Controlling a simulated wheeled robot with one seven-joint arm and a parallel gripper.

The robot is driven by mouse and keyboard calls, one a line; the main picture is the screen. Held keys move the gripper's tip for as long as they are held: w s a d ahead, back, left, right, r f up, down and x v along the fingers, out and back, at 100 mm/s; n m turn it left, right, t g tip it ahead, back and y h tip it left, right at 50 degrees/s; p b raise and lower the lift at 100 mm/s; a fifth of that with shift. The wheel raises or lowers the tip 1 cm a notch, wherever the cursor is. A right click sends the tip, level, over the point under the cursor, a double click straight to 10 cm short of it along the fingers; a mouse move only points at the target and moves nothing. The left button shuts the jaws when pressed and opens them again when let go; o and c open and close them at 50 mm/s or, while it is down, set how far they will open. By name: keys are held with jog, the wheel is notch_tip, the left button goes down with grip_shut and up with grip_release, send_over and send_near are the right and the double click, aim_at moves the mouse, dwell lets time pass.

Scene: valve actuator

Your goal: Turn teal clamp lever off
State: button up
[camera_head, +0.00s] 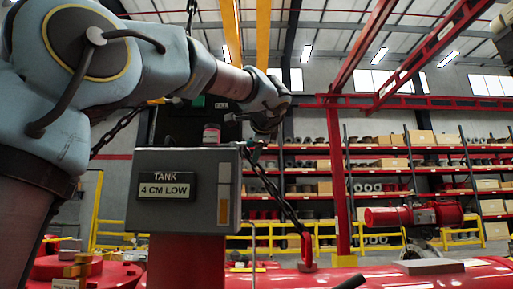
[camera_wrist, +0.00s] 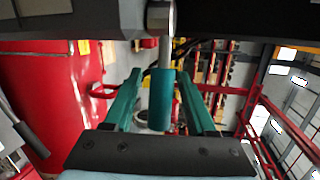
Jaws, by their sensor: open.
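In the wrist view, the teal clamp lever (camera_wrist: 161,102) shows as a round teal grip on a thin metal rod. The rod runs up to a silver hub (camera_wrist: 160,17) on a dark body at the top edge. My gripper (camera_wrist: 160,76) is open, with one green finger on each side of the grip. Gaps show on both sides, so the fingers look apart from it. Whether the grip lies at the same depth as the fingertips is hard to tell.
A grey box (camera_head: 184,190) labelled "TANK 4 CM LOW" stands in front of my arm's end. A dark chain (camera_head: 268,183) hangs beside it to a red hook. Red pipework (camera_head: 400,276) runs along the bottom right. A red tank (camera_wrist: 45,95) fills the wrist view's left.

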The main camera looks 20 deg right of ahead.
grip_shut()
dwell(0.4)
dwell(1.0)
